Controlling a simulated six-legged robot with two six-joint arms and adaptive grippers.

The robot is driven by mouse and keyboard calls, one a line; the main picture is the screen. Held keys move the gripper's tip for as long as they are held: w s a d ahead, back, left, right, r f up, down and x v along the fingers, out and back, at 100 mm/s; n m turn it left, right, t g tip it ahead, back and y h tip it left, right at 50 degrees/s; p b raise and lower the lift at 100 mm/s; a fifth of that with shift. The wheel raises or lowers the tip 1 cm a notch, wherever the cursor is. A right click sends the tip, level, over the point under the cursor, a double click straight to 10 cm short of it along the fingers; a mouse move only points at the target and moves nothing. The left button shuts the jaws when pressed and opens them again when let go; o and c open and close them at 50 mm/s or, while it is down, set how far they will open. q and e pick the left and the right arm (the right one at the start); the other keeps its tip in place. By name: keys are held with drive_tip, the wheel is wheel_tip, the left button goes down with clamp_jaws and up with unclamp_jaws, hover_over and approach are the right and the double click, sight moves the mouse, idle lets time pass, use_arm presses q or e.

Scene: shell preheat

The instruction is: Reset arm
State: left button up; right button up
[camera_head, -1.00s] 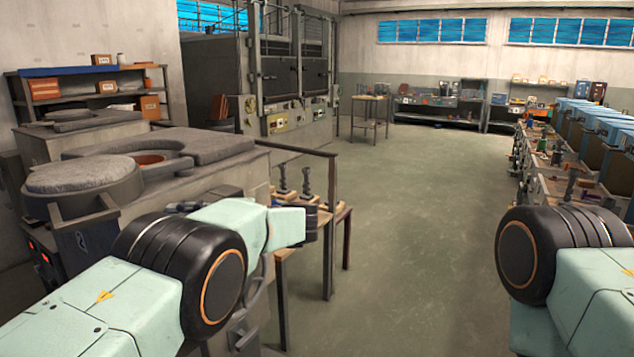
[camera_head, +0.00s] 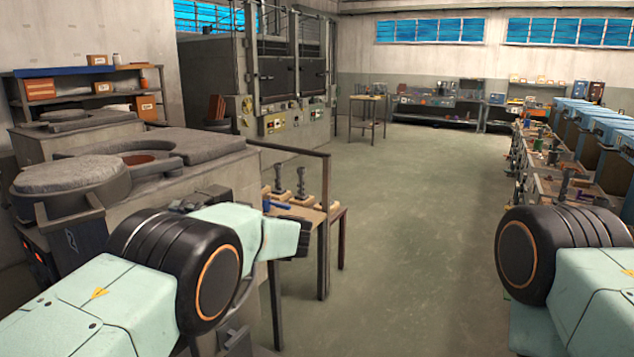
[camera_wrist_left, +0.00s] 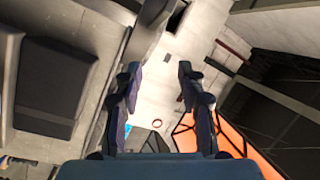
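My left arm comes in from the lower left of the head view, and its wrist reaches over beside the small wooden table. The dark left gripper (camera_head: 292,236) is partly hidden behind the pale green wrist link. In the left wrist view the left gripper (camera_wrist_left: 158,78) shows two dark fingers well apart with nothing between them. My right arm shows only as a joint and link at the lower right of the head view. Its gripper is out of the picture.
A furnace-like unit with a round lid (camera_head: 70,175) stands at the left. A wooden table (camera_head: 312,216) with upright metal pieces and a railing (camera_head: 325,225) are near the left gripper. Open green floor (camera_head: 410,220) lies in the middle. Workbenches line the right.

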use_arm(q)
wheel_tip(320, 180, down, 24)
drive_tip(key=f+m+t+h+b, duration=0.1)
drive_tip(key=m+t+h+b, duration=0.3)
drive_tip(key=t+h, duration=0.6)
drive_tip(key=s+d+f+g+h+b, duration=0.1)
drive_tip(key=s+f+g+h+b, duration=0.3)
drive_tip(key=s+f, duration=1.05)
drive_tip(key=s+f+g+h+b, duration=0.1)
drive_tip(key=s+f+g+b, duration=0.2)
drive_tip(key=s, duration=0.8)
drive_tip(key=s+d+f+g+h+b, duration=0.1)
drive_tip(key=s+f+g+h+b, duration=0.1)
drive_tip(key=s+f, duration=0.5)
drive_tip(key=s+d+f+g+h+b, duration=0.1)
drive_tip(key=s+f+g+b, duration=0.4)
drive_tip(key=s, duration=1.1)
drive_tip(key=shift+s+f+n+h, duration=0.15)
drive_tip(key=shift+n+h, duration=0.25)
